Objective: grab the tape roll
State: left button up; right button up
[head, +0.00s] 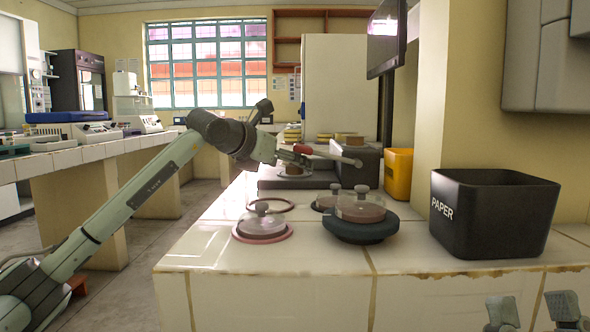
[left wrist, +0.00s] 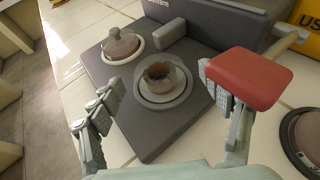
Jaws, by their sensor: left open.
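The tape roll (left wrist: 164,78) is a small brown ring. It sits on the round pan of a dark grey scale (left wrist: 138,132). In the head view a brown roll (head: 292,170) shows low on the dark device, partly hidden by my left gripper (head: 296,157). My left gripper is open above the scale; in its wrist view the fingers (left wrist: 160,92) stand on either side of the roll, apart from it. A red block with a pale rod (left wrist: 248,78) overlaps the right finger; I cannot tell whether they touch. My right gripper (head: 535,311) is open and empty at the bottom right.
Lidded glass dishes (head: 262,222) and a dark round base with a dish (head: 360,226) stand on the near bench. A black paper bin (head: 495,212) is at right. A dark box (head: 359,168) and a yellow bin (head: 398,174) stand behind. The bench's front left is clear.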

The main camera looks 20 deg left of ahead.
pick_arm(q)
jog(key=shift+x, duration=1)
jog(key=shift+s+a+f, duration=0.1)
jog(key=c, duration=1.1)
